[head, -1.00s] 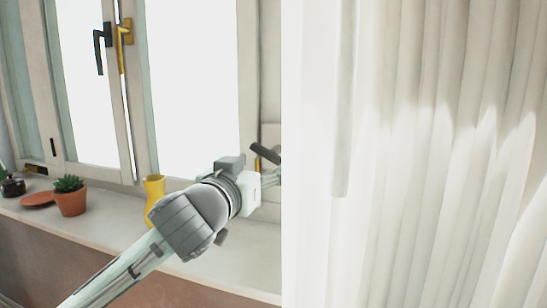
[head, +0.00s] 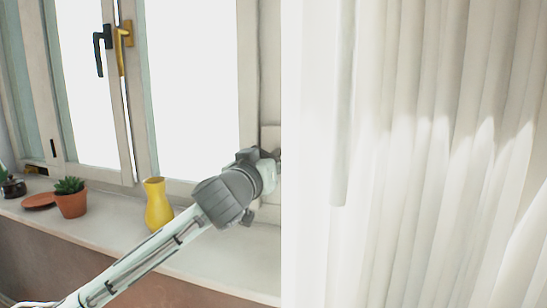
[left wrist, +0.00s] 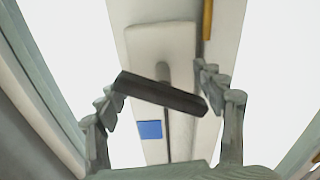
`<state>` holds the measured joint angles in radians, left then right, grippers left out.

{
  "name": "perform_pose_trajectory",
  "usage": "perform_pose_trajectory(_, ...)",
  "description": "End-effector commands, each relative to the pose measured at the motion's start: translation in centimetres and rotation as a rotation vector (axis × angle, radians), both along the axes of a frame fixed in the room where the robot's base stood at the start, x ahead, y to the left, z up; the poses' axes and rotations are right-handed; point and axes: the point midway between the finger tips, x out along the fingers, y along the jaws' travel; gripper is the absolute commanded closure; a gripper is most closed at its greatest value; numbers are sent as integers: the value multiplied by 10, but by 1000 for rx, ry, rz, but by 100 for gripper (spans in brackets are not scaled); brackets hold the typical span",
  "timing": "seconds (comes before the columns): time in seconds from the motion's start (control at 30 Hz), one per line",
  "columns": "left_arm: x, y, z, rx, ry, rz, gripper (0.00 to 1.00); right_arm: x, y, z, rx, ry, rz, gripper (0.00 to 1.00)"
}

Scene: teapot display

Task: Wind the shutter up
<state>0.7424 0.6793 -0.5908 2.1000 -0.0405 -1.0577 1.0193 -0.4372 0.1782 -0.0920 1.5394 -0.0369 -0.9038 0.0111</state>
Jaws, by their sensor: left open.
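A dark bar-shaped handle (left wrist: 160,94) on a grey stem shows in the left wrist view, in front of a pale plate (left wrist: 160,42). My left gripper (left wrist: 160,100) is open, with one set of fingers at each end of the bar; I cannot tell whether they touch it. In the head view the left gripper (head: 277,156) is at the wall right of the window, its tips partly cut off by the white curtain edge. The handle is hidden there. No shutter slats are visible; the window panes (head: 190,80) look plain white. My right gripper is not in view.
A yellow vase (head: 158,206) stands on the sill (head: 105,220) close to my left arm. A potted plant (head: 71,203), a terracotta saucer (head: 40,201) and a dark pot (head: 13,187) stand further left. White curtains (head: 420,150) fill the right side. A blue square (left wrist: 150,130) sits below the handle.

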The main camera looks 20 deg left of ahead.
Motion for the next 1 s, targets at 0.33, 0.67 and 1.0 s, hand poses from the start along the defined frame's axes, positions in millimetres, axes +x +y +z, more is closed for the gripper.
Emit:
perform_pose_trajectory(0.33, 0, 0, 0, 1, 0, 1, 67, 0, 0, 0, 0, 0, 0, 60)
perform_pose_trajectory(0.67, -1, 0, 0, 1, -1, -1, 100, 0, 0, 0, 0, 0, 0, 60)
perform_pose_trajectory(1.0, -1, -2, 0, 15, -2, -5, 100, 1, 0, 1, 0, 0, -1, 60)
